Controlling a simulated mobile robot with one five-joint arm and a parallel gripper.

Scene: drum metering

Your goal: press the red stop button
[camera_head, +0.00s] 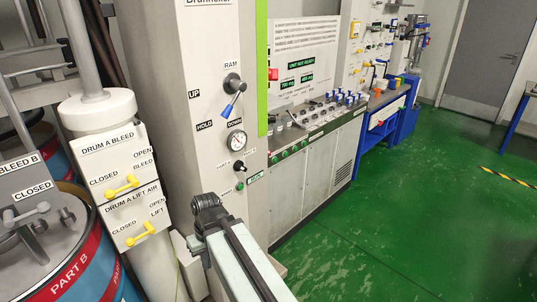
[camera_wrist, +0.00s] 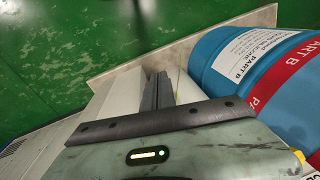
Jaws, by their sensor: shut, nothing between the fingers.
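A small red block (camera_head: 272,74) shows on the panel edge just right of the green stripe in the head view; it is too small to tell whether it is the stop button. My gripper (camera_wrist: 162,78) shows in the wrist view with its dark fingers together and nothing between them. It points past pale housings toward the green floor, touching no button. In the head view my arm rises from the bottom edge in front of the grey column; the fingers cannot be made out there.
The grey column (camera_head: 200,100) carries the RAM lever (camera_head: 234,90), a gauge (camera_head: 237,140) and a green button (camera_head: 240,186). Yellow-handled valves (camera_head: 122,187) and a blue drum (camera_head: 122,285) stand at left. A control console (camera_head: 318,150) stands behind. Green floor (camera_head: 420,210) is open at right.

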